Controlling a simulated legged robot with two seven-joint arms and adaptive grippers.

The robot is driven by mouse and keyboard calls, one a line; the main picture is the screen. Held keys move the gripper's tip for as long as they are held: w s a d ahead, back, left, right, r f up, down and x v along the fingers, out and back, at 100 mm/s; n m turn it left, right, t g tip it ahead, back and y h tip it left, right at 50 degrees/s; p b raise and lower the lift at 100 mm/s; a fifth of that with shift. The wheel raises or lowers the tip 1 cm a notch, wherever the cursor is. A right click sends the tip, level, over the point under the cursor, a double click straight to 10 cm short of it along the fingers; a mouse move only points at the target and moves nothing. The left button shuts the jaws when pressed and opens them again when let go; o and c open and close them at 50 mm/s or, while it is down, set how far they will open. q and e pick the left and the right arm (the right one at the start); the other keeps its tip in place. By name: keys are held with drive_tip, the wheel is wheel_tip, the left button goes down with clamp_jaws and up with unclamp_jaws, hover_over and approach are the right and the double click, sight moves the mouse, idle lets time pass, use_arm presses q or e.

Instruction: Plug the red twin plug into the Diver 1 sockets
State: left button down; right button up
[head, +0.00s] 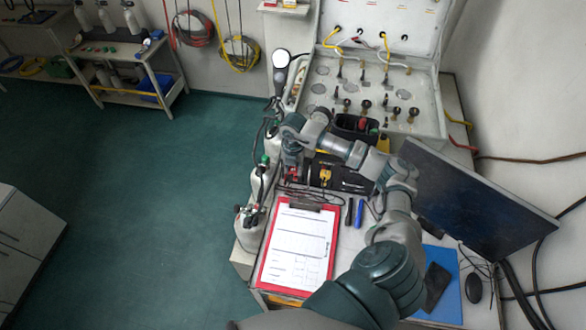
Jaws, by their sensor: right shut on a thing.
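My right arm reaches in from the bottom right, and its gripper (291,160) points down over the left edge of the bench. The gripper is small and partly hidden by its own wrist. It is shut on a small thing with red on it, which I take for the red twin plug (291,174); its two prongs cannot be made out. The white air panel case (425,122) stands open behind and to the right, apart from the gripper. Its raised lid carries a row of dark round fittings with red labels. Which are the Diver 1 sockets cannot be read. My left gripper is out of view.
A red clipboard (262,262), pens (360,212), a black box with yellow (325,172) and a dark monitor (475,205) crowd the bench. Grey cylinders (249,233) stand along its left side. Yellow hoses hang at the panel. The green floor at left is clear.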

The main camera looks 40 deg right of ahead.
drive_tip(key=shift+w+d+r, duration=0.1)
drive_tip(key=shift+w+d, duration=0.2)
drive_tip(key=shift+d, duration=0.05)
idle(0.8)
drive_tip(key=o, duration=1.2)
drive_tip(key=shift+c, duration=0.2)
wheel_tip(320, 180, up, 12)
drive_tip(key=shift+d+f, duration=0.1)
drive_tip(key=shift+f, duration=0.1)
